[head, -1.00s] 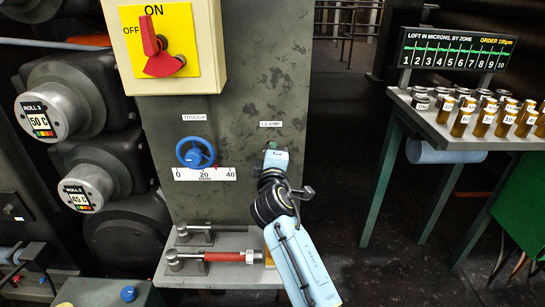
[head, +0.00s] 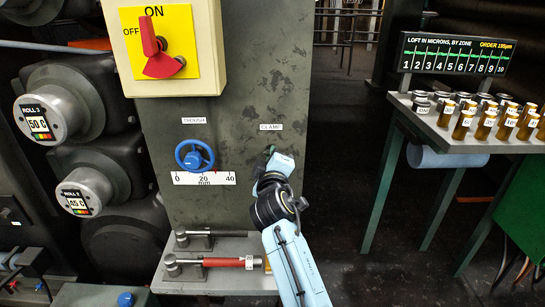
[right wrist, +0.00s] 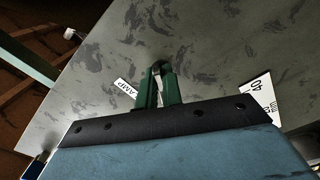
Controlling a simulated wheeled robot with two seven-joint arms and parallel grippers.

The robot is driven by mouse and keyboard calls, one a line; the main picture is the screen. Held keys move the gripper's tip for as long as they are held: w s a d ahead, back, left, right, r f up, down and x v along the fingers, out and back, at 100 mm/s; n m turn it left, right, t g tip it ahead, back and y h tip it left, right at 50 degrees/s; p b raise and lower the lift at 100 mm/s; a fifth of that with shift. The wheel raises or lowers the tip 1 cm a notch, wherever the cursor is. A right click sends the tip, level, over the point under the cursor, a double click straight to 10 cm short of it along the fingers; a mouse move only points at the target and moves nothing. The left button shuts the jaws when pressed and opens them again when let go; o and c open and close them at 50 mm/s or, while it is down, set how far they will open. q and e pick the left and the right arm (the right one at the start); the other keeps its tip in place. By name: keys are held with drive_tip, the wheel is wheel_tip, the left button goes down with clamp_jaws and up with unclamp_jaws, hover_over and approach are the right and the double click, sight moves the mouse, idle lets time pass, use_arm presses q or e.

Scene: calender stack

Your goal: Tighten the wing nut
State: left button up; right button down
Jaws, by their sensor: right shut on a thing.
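The wing nut is at the CLAMP label (head: 270,127) on the grey upright panel (head: 240,80). In the head view my right gripper (head: 270,151) covers it. In the right wrist view a small grey piece, the wing nut (right wrist: 160,68), shows between the green fingers of my right gripper (right wrist: 159,82). The fingers are shut on it, close against the panel. Most of the nut is hidden by the fingers, so its angle cannot be told. My left gripper is not in view.
A blue TROUGH handwheel (head: 194,155) with a mm scale (head: 203,178) is left of my gripper. A red-handled tool (head: 222,262) lies on the ledge below. A red switch (head: 160,55) is above. Amber bottles stand on the right-hand table (head: 440,128).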

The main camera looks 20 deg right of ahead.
drive_tip(key=c, duration=1.6)
unclamp_jaws()
drive_tip(key=shift+o, duration=0.2)
